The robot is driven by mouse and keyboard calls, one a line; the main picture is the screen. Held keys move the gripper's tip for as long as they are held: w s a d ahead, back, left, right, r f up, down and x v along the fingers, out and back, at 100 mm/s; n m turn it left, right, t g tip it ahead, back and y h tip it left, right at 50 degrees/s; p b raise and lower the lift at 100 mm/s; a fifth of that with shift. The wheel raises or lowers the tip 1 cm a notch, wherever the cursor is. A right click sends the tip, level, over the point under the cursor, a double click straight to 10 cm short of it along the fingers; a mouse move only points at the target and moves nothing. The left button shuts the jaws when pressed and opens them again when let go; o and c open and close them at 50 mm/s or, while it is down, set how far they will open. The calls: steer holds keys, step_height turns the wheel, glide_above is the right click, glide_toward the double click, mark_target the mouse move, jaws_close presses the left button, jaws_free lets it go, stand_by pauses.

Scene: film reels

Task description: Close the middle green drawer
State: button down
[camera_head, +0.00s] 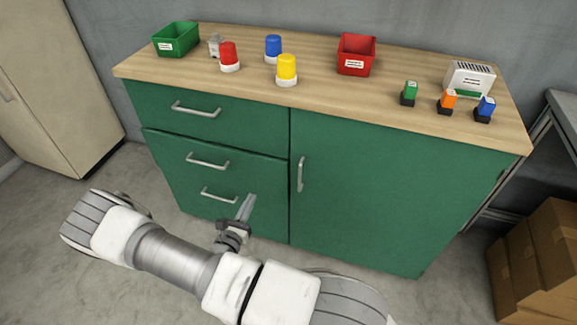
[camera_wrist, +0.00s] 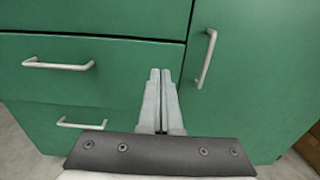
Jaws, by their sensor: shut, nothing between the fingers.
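The middle green drawer (camera_head: 170,150) is in the left part of the green cabinet, between the top and bottom drawers. Its front appears to stand slightly out, with a dark line along its top edge. Its silver handle (camera_head: 207,162) is left of my gripper. In the wrist view the middle drawer (camera_wrist: 115,75) is at left, with its handle (camera_wrist: 58,65). My gripper (camera_head: 251,198) is shut and empty, in front of the lower right of the drawers. In the wrist view its fingers (camera_wrist: 160,72) are together and hide part of the drawer's right end.
The top drawer (camera_head: 240,118) and bottom drawer (camera_head: 180,185) look shut. A cabinet door (camera_head: 400,190) with an upright handle (camera_head: 300,174) is at right. Bins, beacons and small blocks stand on the wooden top (camera_head: 325,95). Cardboard boxes (camera_head: 545,260) stand on the floor at right.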

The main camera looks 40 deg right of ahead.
steer(key=b, duration=0.3)
glide_toward(272, 161)
steer(key=x, duration=0.6)
steer(key=shift+s+d+f, duration=0.1)
steer(key=shift+f, duration=0.2)
steer(key=shift+w+d, duration=0.25)
steer(key=shift+d, duration=0.05)
steer(key=shift+r+x, duration=0.2)
steer(key=shift+x, duration=0.85)
